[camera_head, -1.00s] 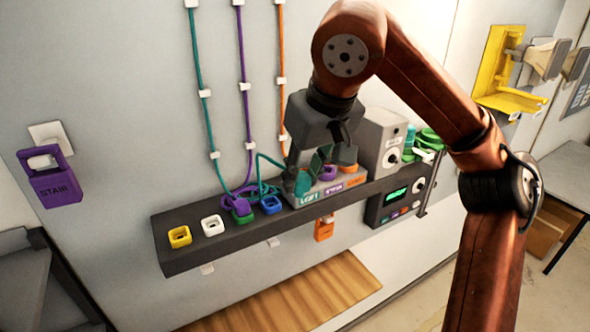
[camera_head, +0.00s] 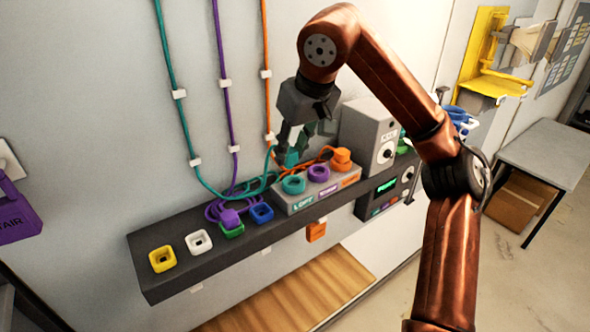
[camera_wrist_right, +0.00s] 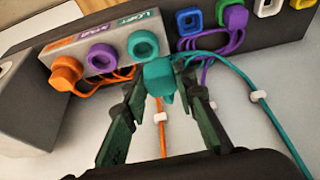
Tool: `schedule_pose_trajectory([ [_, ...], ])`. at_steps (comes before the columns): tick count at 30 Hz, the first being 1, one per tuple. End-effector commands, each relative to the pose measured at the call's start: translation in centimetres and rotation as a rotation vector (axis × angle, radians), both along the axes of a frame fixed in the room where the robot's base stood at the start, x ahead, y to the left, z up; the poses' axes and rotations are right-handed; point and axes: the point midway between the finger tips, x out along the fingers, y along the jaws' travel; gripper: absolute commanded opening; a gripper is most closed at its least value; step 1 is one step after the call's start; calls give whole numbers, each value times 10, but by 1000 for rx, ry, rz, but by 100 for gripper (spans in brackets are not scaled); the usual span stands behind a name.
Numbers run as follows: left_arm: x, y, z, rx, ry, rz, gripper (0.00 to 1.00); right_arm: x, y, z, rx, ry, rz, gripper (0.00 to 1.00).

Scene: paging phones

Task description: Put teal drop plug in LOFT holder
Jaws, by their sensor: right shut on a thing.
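My right gripper (camera_head: 290,152) is shut on the teal drop plug (camera_wrist_right: 158,75), whose teal cord runs off to the right in the wrist view. In the head view the plug (camera_head: 292,158) is partly hidden by the fingers and shows just above and behind the LOFT holder. The LOFT holder (camera_head: 293,184) is an empty teal ring on the grey block, above the LOFT label. It also shows in the wrist view (camera_wrist_right: 143,45), on the far side of the plug, with an apparent gap between them. My left gripper is not in view.
Beside the LOFT holder are an empty purple ring (camera_head: 318,173) and an orange plug (camera_head: 341,158) at the orange holder. A purple plug (camera_head: 230,218) is at the green holder (camera_head: 232,230). Blue, white (camera_head: 198,241) and yellow (camera_head: 162,258) holders line the dark shelf. A speaker (camera_head: 366,138) stands right.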

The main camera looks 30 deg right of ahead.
Motion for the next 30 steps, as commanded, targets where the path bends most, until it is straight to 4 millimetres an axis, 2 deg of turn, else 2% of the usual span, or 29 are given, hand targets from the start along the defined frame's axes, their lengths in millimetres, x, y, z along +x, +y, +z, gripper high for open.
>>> schedule_pose_trajectory([
  [1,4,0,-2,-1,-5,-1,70,5,-6,-11,0,3,-3,1],
  [3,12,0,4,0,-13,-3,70,11,-13,-19,-2,2,-4,1],
  [7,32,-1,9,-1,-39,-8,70,17,-19,-30,-1,0,-5,1],
  [10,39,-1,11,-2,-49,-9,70,20,-22,-35,0,0,-4,1],
  [13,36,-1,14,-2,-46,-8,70,25,-28,-45,-2,2,-6,1],
  [19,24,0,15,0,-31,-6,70,25,-27,-71,-1,-1,-4,1],
  [30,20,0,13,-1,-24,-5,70,25,-26,-76,0,-1,-2,1],
])
